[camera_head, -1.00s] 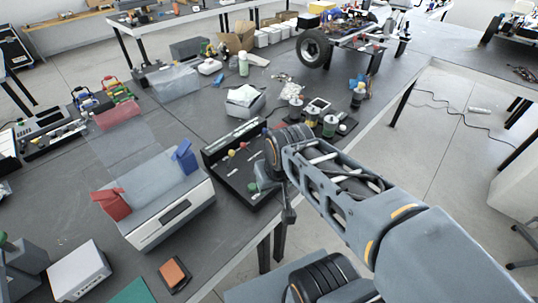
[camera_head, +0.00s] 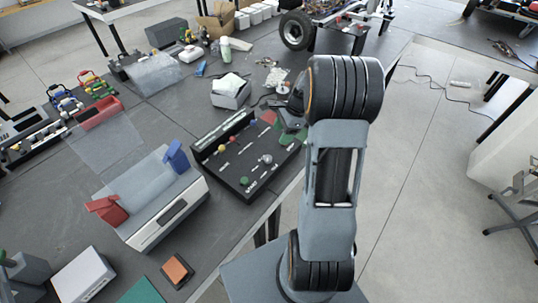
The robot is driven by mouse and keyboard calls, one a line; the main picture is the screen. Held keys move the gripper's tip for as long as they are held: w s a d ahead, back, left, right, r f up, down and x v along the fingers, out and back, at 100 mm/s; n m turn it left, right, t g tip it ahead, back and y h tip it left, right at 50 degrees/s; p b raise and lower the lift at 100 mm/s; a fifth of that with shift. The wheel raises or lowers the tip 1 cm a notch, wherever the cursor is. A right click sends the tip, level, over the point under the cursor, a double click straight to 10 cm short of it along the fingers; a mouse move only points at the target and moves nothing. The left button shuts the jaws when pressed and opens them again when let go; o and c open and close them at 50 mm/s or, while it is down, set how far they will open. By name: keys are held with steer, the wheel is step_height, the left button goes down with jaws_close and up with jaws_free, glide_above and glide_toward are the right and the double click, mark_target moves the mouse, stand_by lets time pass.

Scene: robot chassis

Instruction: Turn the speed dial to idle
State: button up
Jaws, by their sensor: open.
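A black control panel (camera_head: 230,182) lies on the grey bench left of my arm. It carries a silver round knob (camera_head: 266,159), a green knob (camera_head: 245,181) and small red and yellow knobs along its back. Its white labels are too small to read, so I cannot tell which part is the speed dial or where it points. My gripper (camera_head: 292,122) is small and dark, above the panel's far right end, partly lost against my wrist. It is open, and I see nothing held in it. I cannot tell whether it touches the panel.
A grey box with a red and a blue clamp (camera_head: 175,205) stands left of the panel. A white-topped box (camera_head: 231,92) stands behind it. An orange-topped block (camera_head: 177,270) lies near the front edge. My arm hides the bench behind it. Open floor lies to the right.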

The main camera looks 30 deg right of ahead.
mark_target(268, 157)
steer(key=p+x, duration=0.1)
steer(key=x, duration=1.1)
steer(key=shift+f, duration=0.15)
steer(key=c, duration=0.9)
steer(key=shift+n, duration=0.3)
steer(key=n+g+b, duration=0.1)
steer(key=n, duration=0.2)
steer(key=n+g, duration=0.1)
steer(key=n, duration=0.1)
steer(key=shift+w+n+h+b, duration=0.1)
steer(key=shift+n+h+b, duration=0.2)
steer(key=shift+n+b, duration=0.1)
steer(key=n+g+h+b, duration=0.1)
steer(key=n+g, duration=0.1)
steer(key=n, duration=0.3)
steer(key=shift+w+n, duration=0.1)
steer(key=shift+n, duration=0.3)
